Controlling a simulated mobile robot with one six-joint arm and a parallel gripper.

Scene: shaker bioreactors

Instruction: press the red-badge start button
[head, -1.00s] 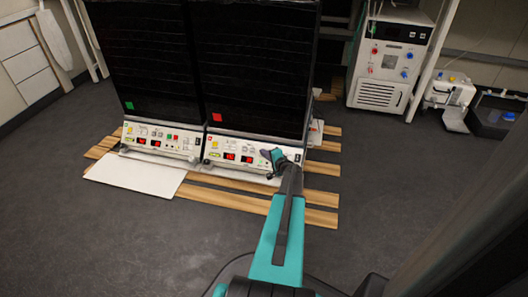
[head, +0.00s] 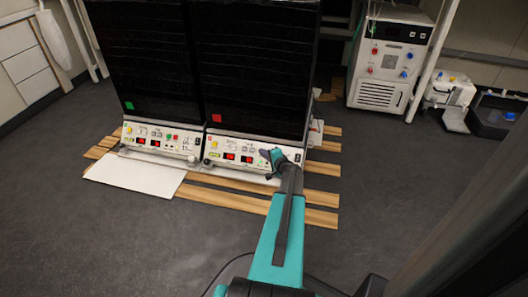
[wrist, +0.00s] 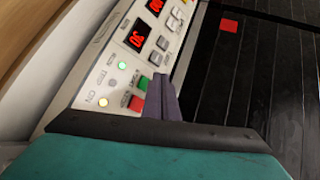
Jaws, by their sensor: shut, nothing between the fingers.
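The red badge (head: 217,118) is on the lower left front of the right black shaker unit (head: 252,65); it also shows in the wrist view (wrist: 229,25). Below it is that unit's white control panel (head: 226,147), with lit red displays. In the wrist view, a green button (wrist: 143,82) and a red button (wrist: 136,103) sit side by side at the panel's end. My gripper (head: 267,154) is shut and empty at the right end of this panel. Its fingers (wrist: 162,98) are right beside both buttons and overlap their edges in view; I cannot tell whether they touch.
The left shaker unit carries a green badge (head: 129,106) and has its own panel (head: 160,138). Wooden slats (head: 235,196) and a white board (head: 135,175) lie on the floor in front. A white chiller-like box (head: 380,93) stands at the back right. The left floor is clear.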

